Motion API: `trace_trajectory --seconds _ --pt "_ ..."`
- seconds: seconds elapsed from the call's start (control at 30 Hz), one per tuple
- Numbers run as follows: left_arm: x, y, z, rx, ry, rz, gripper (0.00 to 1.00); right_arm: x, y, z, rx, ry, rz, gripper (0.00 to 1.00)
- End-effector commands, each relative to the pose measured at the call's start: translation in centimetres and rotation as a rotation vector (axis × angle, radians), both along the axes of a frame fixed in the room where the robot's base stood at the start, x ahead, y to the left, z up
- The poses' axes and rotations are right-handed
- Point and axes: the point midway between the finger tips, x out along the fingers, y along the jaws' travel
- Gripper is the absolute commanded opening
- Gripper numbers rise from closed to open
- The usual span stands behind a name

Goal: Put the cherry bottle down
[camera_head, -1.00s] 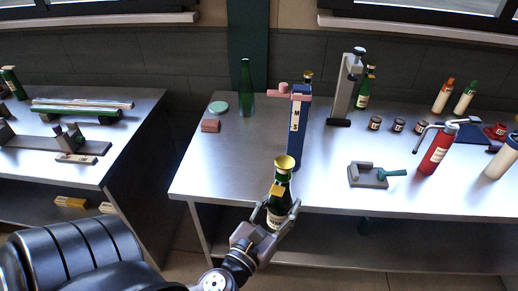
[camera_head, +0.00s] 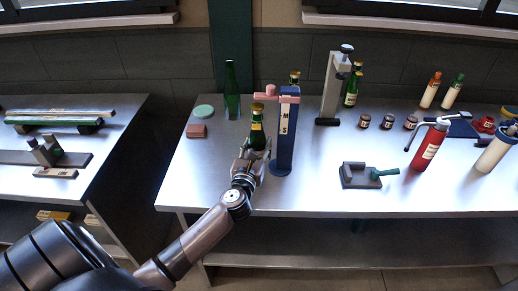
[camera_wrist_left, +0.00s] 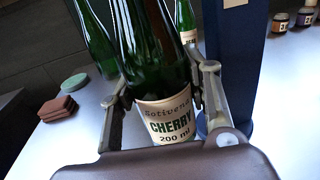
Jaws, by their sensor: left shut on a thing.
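The cherry bottle (camera_head: 257,131) is dark green with a gold top, and it is upright over the left part of the bench. My left gripper (camera_head: 250,158) is shut on it, with the fingers around its lower body. In the left wrist view, its label (camera_wrist_left: 170,120) reads CHERRY 200 ml between the two fingers. The bottle's base is hidden by the gripper, so I cannot tell whether it touches the bench (camera_head: 310,190). My right gripper is not in view.
A blue post (camera_head: 285,140) with a pink arm stands close to the right of the bottle. A tall green bottle (camera_head: 232,92), a pink block (camera_head: 196,131) and a green disc (camera_head: 203,112) are behind left. A grey press (camera_head: 331,92) stands further right. The front left bench is clear.

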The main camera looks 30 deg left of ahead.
Motion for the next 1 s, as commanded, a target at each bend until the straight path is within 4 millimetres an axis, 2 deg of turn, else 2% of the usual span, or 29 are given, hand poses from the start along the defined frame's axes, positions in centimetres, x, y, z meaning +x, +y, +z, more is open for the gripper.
trace_trajectory --seconds 0.1,0.2,0.43,0.87,0.9,1.0 --pt "1.5 0.5 0.2 0.0 -0.004 0.0 0.0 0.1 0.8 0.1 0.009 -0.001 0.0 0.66" --pt "1.8 0.6 -0.1 0.0 -0.002 0.0 0.0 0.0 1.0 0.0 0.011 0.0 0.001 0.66" --pt "1.8 0.6 -3.2 -0.001 -0.001 0.0 0.0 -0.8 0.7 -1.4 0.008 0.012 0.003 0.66" --pt "1.8 0.6 -3.8 0.002 -0.002 -0.001 0.0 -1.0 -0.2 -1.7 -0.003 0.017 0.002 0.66" --pt "1.8 0.6 -3.8 0.001 0.001 -0.001 0.47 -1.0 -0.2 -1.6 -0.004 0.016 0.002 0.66" --pt "1.7 0.6 -3.8 0.001 0.001 -0.001 0.54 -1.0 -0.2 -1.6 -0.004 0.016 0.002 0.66"
